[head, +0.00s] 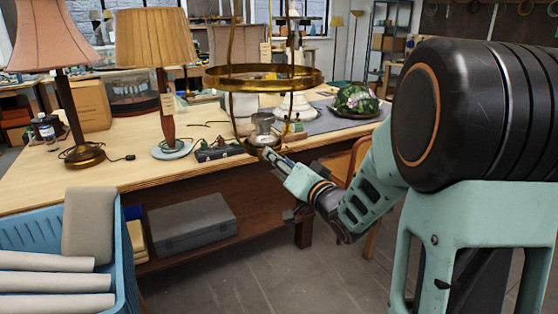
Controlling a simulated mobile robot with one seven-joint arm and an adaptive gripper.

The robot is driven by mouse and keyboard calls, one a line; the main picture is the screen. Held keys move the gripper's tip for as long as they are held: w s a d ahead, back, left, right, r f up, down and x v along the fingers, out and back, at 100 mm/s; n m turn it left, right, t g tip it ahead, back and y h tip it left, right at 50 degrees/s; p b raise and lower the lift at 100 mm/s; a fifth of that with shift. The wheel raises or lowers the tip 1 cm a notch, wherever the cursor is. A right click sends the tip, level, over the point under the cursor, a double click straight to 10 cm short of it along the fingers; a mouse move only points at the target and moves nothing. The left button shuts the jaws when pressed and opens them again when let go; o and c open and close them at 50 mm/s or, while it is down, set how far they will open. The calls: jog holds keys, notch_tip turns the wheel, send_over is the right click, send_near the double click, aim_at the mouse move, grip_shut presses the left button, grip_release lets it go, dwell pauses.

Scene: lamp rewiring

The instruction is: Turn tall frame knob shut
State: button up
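A tall brass lamp frame (312,76) stands at the bench's front edge in the middle of the head view. It has a wide horizontal ring, upright rods and a small metal cup (262,122) low inside it. My gripper (270,156) reaches in from the right, with its tip at the lower part of the frame, just below the cup. The tip overlaps the frame's base in the picture, and I cannot tell whether it touches. The knob cannot be made out; it may be hidden by the gripper. The finger opening is too small to judge.
A pleated-shade lamp (154,38) and a pink-shade lamp (55,36) stand left on the wooden bench (112,178). A dark box (218,150) lies beside the frame. A floral glass shade (356,100) sits right. A blue crate (52,230) with rolls is front left.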

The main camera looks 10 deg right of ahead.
grip_shut()
jog(key=shift+f+n+b, duration=0.1)
jog(key=shift+n+b, duration=0.3)
jog(key=shift+b, duration=0.1)
jog(key=shift+f+n+b, duration=0.15)
jog(key=shift+n+b, duration=0.85)
jog(key=shift+b, duration=0.15)
jog(key=n+b, duration=0.5)
jog(key=shift+d, duration=0.15)
jog(key=n+b, duration=0.4)
jog(key=shift+n, duration=0.4)
jog(key=n+b, duration=0.2)
jog(key=n, duration=0.1)
jog(key=n+b, duration=0.1)
jog(key=n, duration=0.1)
jog(key=shift+d+r+b, duration=0.1)
jog(key=shift+r+b, duration=0.15)
jog(key=shift+b, duration=0.1)
jog(key=shift+w+n, duration=0.1)
jog(key=shift+n, duration=0.2)
